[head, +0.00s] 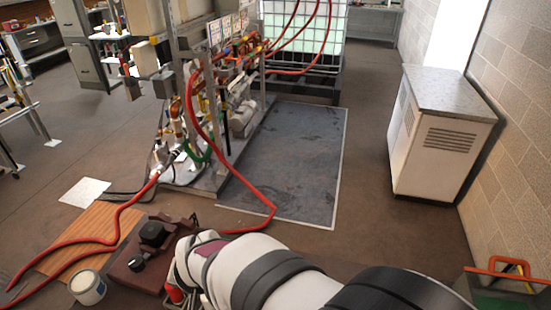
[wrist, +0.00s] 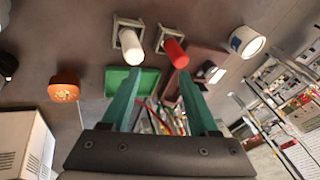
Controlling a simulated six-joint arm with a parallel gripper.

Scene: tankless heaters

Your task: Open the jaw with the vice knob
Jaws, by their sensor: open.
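The vice appears as a dark red-brown block (head: 128,276) at the lower left of the head view, with a larger black part (head: 152,234) and a small black round knob (head: 136,264) on it. I cannot tell for certain which black part is the vice knob. In the wrist view a red-brown body, likely the vice (wrist: 208,58), lies beyond the right finger. My gripper (wrist: 160,73) has two green fingers spread apart with nothing held between them. In the head view my white arm hides most of the gripper and part of the vice's right side.
A white cup (head: 87,287) and a wooden board (head: 85,240) with red hoses are left of the vice. A white cabinet (head: 440,135) stands right.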

